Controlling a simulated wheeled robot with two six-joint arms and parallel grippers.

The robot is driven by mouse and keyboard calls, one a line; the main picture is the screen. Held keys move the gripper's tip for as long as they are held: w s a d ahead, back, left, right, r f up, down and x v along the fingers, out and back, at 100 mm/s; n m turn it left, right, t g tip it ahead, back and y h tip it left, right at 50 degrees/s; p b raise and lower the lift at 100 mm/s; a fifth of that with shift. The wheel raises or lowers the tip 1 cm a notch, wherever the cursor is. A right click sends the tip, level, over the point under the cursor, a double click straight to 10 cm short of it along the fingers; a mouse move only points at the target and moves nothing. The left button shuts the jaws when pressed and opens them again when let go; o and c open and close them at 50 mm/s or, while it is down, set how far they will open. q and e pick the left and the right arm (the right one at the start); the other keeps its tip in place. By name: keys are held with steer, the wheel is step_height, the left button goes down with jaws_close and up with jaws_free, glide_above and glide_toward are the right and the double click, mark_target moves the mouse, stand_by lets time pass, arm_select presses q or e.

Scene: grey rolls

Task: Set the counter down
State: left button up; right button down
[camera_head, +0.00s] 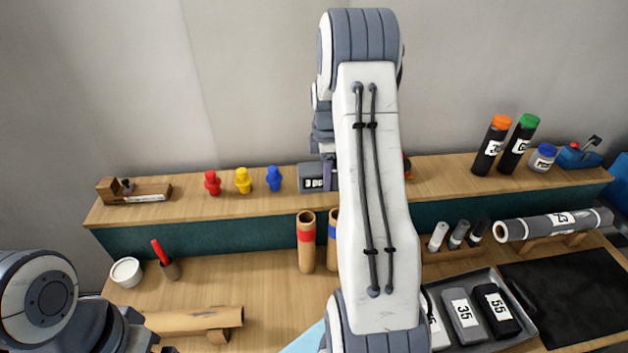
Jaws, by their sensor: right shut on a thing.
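The counter (311,184) is a small grey box with a dark display on its front. It is at the raised back shelf, just left of my right forearm. My right gripper (328,174) points down at the counter's right part and is shut on it. My forearm hides the counter's right side and much of the gripper. I cannot tell whether the counter's base touches the shelf. My left arm is at the lower left, and its gripper (138,334) is only partly in frame, with its fingers not clear.
Red, yellow and blue pegs (243,181) stand left of the counter on the shelf (440,174). Two cardboard tubes (306,250) stand below in front. Dark bottles (490,147) stand at the right. A tray (520,318) of numbered grey blocks lies at the lower right.

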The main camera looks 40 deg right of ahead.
mark_target(316, 183)
steer(key=w+f, duration=0.1)
steer(key=w+p, duration=0.1)
steer(key=shift+w+a+f, duration=0.35)
steer(key=shift+w, duration=0.05)
step_height(316, 183, down, 3)
steer(key=shift+f+p, duration=0.1)
steer(key=shift+p, duration=0.8)
steer(key=shift+f, duration=0.5)
steer(key=shift+f, duration=0.1)
steer(key=shift+c, duration=0.2)
jaws_free()
